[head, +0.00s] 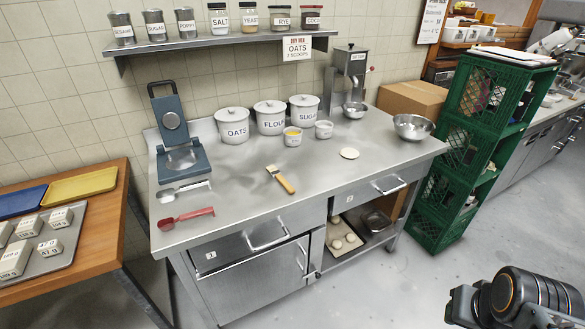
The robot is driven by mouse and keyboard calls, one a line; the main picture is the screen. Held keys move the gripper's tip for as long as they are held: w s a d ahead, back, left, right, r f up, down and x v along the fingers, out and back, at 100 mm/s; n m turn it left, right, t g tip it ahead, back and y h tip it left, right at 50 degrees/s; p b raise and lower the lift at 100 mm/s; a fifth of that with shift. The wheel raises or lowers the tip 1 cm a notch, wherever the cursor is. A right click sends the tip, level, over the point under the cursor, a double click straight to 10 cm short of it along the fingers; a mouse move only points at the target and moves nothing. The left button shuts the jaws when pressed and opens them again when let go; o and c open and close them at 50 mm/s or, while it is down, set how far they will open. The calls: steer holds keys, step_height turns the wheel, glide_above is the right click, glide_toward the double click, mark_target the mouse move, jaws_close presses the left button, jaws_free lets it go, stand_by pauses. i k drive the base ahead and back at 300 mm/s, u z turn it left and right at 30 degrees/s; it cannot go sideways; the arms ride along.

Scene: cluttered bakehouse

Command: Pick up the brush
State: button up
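The brush (280,179) lies flat on the steel worktop, near the middle. Part of my own arm shows at the bottom right corner, in front of the floor and well away from the brush. My gripper's fingers are not in view.
The steel worktop (240,190) has lidded canisters behind the brush. A red scoop (186,218) and a blue press (180,145) are to its left. A dough disc (349,153) and steel bowl (413,127) are to its right. Green crates (455,170) stand beyond.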

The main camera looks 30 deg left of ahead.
mark_target(272, 170)
steer(key=u, duration=0.3)
steer(key=i, duration=0.7)
steer(key=u, duration=1.2)
steer(key=i, duration=0.6)
steer(key=u, duration=0.7)
